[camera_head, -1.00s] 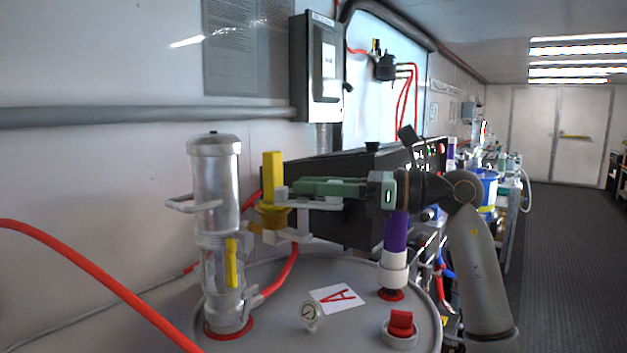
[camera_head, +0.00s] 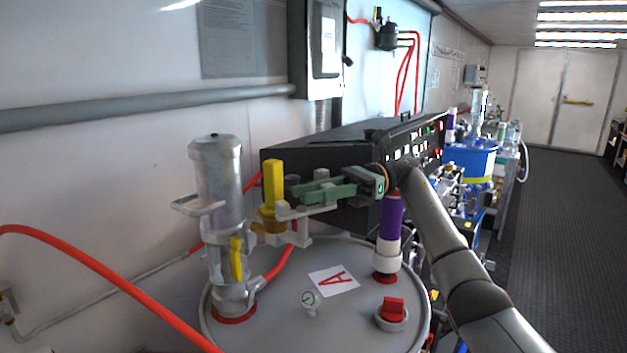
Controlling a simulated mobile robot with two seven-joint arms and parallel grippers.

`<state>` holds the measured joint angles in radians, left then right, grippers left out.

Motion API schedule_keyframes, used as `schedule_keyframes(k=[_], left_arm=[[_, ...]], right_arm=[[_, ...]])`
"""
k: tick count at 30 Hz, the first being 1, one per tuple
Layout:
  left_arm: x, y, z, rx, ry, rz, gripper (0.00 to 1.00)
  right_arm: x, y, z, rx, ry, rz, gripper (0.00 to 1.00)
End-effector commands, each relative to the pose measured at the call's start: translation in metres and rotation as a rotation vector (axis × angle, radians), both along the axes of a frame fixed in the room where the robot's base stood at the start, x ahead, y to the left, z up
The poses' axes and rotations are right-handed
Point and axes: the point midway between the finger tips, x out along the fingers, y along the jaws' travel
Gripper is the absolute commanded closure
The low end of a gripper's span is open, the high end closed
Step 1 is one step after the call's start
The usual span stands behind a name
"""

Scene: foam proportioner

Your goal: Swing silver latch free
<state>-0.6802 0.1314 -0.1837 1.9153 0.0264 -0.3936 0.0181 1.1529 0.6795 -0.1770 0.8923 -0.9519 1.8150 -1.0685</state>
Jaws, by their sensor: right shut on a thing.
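The silver latch (camera_head: 308,211) is a pale grey bar beside the upright yellow handle (camera_head: 273,184), above the grey drum lid. My right gripper (camera_head: 290,200), with green fingers, reaches in from the right and is shut on the bar. The fingers partly cover it, so its exact grip point is hard to see. The bar's left end is close to the base of the yellow handle. My left gripper is not in view.
A silver cylinder (camera_head: 217,175) with a side handle stands left of the yellow handle. A red hose (camera_head: 110,280) crosses the lower left.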

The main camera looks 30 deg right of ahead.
Motion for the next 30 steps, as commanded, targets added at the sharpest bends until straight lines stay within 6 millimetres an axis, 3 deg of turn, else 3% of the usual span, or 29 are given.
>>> schedule_keyframes(k=[6, 22, 23, 30], left_arm=[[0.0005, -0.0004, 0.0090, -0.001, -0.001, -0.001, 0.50], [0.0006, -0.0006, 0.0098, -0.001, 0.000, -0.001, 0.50], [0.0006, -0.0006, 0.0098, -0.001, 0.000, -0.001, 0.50], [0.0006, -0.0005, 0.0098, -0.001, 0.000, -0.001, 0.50]], right_arm=[[0.0010, 0.0005, 0.0003, -0.004, 0.001, 0.048, 1.00], [0.0010, 0.0008, -0.0018, -0.005, 0.001, 0.064, 1.00], [0.0010, 0.0008, -0.0018, -0.005, 0.001, 0.064, 0.69], [0.0012, 0.0006, -0.0011, -0.003, 0.001, 0.063, 0.42]])
